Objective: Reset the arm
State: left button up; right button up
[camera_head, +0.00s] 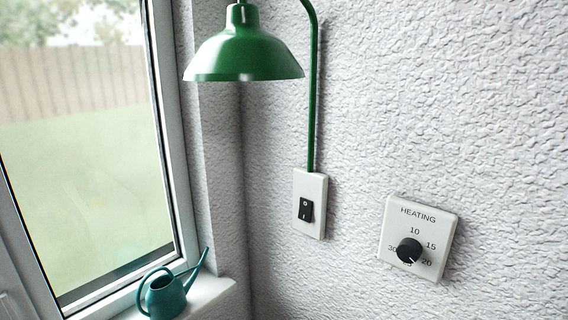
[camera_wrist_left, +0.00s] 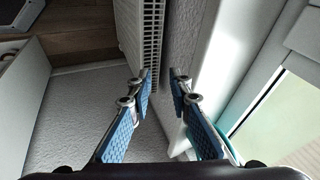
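My left gripper (camera_wrist_left: 161,82) shows only in the left wrist view. Its two fingers with blue pads stand apart, with nothing between them. Beyond the fingertips are a white slatted radiator (camera_wrist_left: 150,30) and the textured wall. A teal piece, probably of the watering can, shows partly hidden behind the right-hand finger. Neither gripper nor arm shows in the head view, and my right gripper is in neither view.
In the head view, a teal watering can (camera_head: 165,296) stands on the windowsill (camera_head: 207,294) by the window (camera_head: 95,150). A green lamp (camera_head: 243,52), a black switch (camera_head: 305,210) and a heating dial (camera_head: 410,250) are on the wall.

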pick_arm(q)
jog(key=s+d+f+n+g+h, duration=0.2)
jog(key=s+d+f+n, duration=0.3)
jog(key=s+d+f, duration=0.75)
jog(key=s+d+f+g+b, duration=0.1)
jog(key=s+f+b, duration=0.1)
jog(key=f, duration=1.3)
jog(key=s+d+f+b, duration=0.1)
jog(key=f+b, duration=0.1)
jog(key=f, duration=1.2)
pick_arm(e)
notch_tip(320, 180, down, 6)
jog(key=b, duration=0.2)
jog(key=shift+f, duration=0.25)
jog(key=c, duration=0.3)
pick_arm(q)
jog(key=s+a+f+g, duration=0.1)
jog(key=s+a+f, duration=0.2)
jog(key=s+f, duration=1.4)
jog(key=shift+f, duration=0.6)
